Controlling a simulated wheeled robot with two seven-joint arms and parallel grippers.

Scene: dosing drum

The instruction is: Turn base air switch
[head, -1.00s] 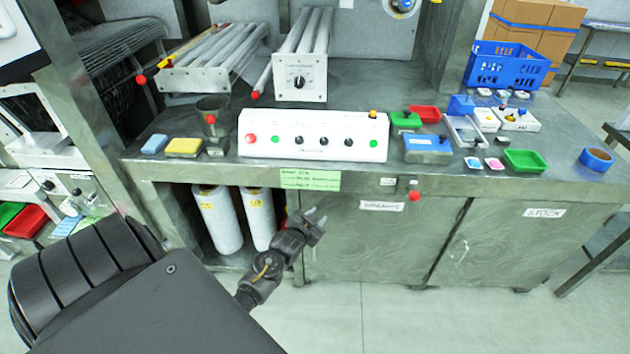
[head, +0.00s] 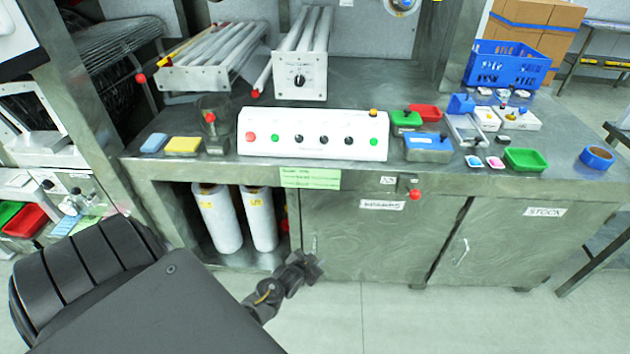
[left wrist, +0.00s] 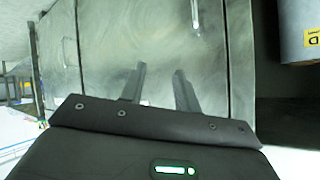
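The white control box (head: 312,134) on the bench front has a row of black knobs (head: 323,140) between red and green buttons. A red knob (head: 415,194) sticks out below the bench edge. I cannot tell from the lettering which is the base air switch. My left gripper (head: 314,268) is in front of the lower cabinet, well below the bench edge. In the left wrist view its two fingers (left wrist: 160,71) are apart with nothing between them. My right gripper is not in view.
The cabinet door (head: 375,240) has a handle (left wrist: 195,18) close beyond my left fingers. White rolls (head: 220,220) stand in the open bay to the left. A green label (head: 310,178) hangs at the bench edge. The floor before the cabinet is clear.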

